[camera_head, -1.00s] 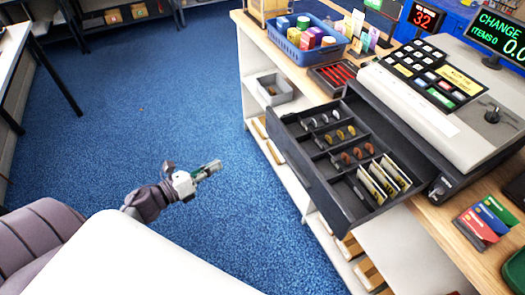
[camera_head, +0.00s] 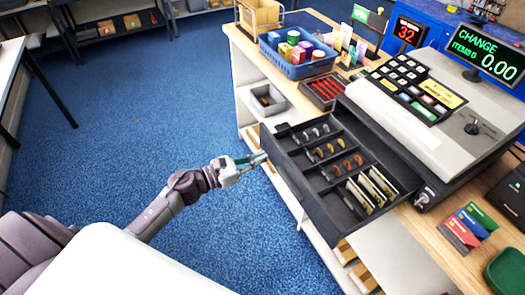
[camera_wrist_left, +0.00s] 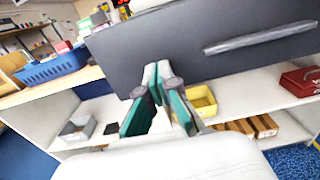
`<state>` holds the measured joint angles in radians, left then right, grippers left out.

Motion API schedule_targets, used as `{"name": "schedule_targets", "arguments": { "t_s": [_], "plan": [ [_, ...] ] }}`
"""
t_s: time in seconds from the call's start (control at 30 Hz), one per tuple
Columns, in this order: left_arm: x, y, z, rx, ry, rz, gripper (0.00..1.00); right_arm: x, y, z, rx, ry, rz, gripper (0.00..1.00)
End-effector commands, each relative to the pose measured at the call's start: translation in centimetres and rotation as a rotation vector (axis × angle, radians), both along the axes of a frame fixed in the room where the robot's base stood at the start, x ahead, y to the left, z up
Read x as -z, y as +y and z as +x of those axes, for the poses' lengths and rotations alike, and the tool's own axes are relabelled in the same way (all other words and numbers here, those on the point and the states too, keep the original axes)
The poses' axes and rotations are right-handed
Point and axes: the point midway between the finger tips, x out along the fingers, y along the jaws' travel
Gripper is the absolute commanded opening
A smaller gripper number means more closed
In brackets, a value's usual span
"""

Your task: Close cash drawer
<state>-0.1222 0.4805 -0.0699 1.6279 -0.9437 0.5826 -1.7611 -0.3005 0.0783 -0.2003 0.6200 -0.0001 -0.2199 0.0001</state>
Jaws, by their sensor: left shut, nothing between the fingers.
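The cash drawer (camera_head: 292,187) is dark grey and stands pulled out from under the cream cash register (camera_head: 425,120). Its tray holds rows of coins and upright banknotes. In the left wrist view its front panel (camera_wrist_left: 190,55) fills the upper part, with a long grey handle (camera_wrist_left: 258,38) to the right. My left gripper (camera_head: 262,158) is shut and empty, with its fingertips at the left part of the drawer front. In the left wrist view the closed fingertips (camera_wrist_left: 157,72) overlap the panel's lower part; I cannot tell whether they touch it. My right gripper is not in view.
A blue basket (camera_head: 298,68) of small boxes and a red-lined tray (camera_head: 325,88) stand on the wooden counter. Below are white shelves with a grey bin (camera_head: 266,101) and a yellow bin (camera_wrist_left: 202,103). Blue carpet left of the counter is clear.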

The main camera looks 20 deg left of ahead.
Motion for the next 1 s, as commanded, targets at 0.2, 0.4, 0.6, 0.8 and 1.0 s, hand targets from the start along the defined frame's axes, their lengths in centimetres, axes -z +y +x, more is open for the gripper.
{"name": "schedule_targets", "arguments": {
  "t_s": [0.2, 0.4, 0.6, 0.8, 1.0],
  "plan": [
    [0.0, -0.9, 1.2, -0.001, 0.001, -0.002, 0.00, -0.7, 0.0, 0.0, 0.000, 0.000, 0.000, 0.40],
    [0.1, -0.9, 1.2, -0.001, 0.001, -0.001, 0.00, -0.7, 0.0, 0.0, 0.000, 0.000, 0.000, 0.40],
    [0.1, -1.0, 1.3, -0.001, 0.001, -0.001, 0.00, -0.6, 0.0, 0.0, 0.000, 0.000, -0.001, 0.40],
    [0.2, -1.9, 2.5, 0.000, -0.002, 0.000, 0.00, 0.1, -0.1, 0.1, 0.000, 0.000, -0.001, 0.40],
    [0.3, -4.2, 5.4, 0.001, -0.005, -0.002, 0.00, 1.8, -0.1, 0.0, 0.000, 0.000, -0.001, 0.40]
  ]
}}
